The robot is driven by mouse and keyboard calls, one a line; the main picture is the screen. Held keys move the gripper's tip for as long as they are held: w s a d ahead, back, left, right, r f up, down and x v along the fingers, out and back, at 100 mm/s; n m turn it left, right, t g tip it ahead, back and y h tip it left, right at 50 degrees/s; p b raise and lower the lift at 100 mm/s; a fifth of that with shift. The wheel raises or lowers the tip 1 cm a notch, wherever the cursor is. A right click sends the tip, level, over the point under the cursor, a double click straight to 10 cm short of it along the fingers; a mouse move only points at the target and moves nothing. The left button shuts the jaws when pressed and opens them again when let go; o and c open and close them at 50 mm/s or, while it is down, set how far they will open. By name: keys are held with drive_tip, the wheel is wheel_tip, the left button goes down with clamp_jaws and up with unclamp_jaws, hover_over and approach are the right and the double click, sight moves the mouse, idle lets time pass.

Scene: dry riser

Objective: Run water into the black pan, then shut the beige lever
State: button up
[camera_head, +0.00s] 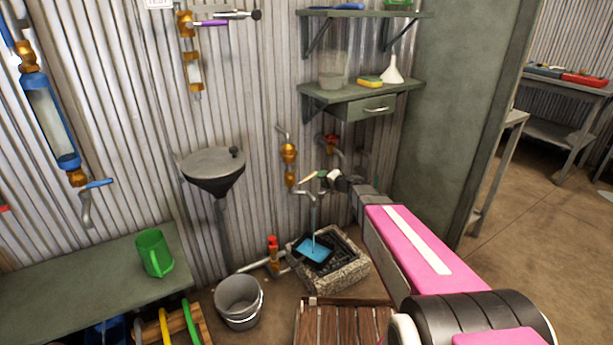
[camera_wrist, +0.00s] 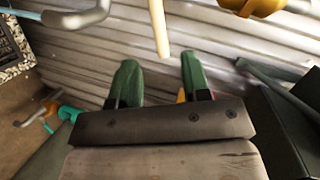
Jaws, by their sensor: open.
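The black pan (camera_head: 316,263) sits on the stone-edged floor drain, with blue water (camera_head: 313,249) in it. A thin stream falls into it from the grey spout (camera_head: 312,192) of a brass tap (camera_head: 289,153) on the wall. The beige lever (camera_head: 308,176) sticks out beside that tap. In the wrist view the lever (camera_wrist: 158,28) lies just ahead of my fingertips, in line with the gap between them. My gripper (camera_head: 325,178) is open and empty; its green fingers (camera_wrist: 160,72) stand apart and seem not to touch the lever. The pan is out of the wrist view.
A red-handled tap (camera_head: 332,145) is close behind my gripper. A red valve (camera_head: 272,243) stands left of the stone drain edge (camera_head: 350,268). A grey bucket (camera_head: 239,299), a wooden pallet (camera_head: 345,325) and a funnel-shaped basin (camera_head: 214,165) are nearby. A drawer shelf (camera_head: 365,104) hangs above.

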sight(311, 177)
drive_tip(key=x, duration=1)
drive_tip(key=shift+w+a, duration=0.1)
drive_tip(key=shift+a, duration=0.05)
drive_tip(key=shift+f, duration=0.1)
clamp_jaws()
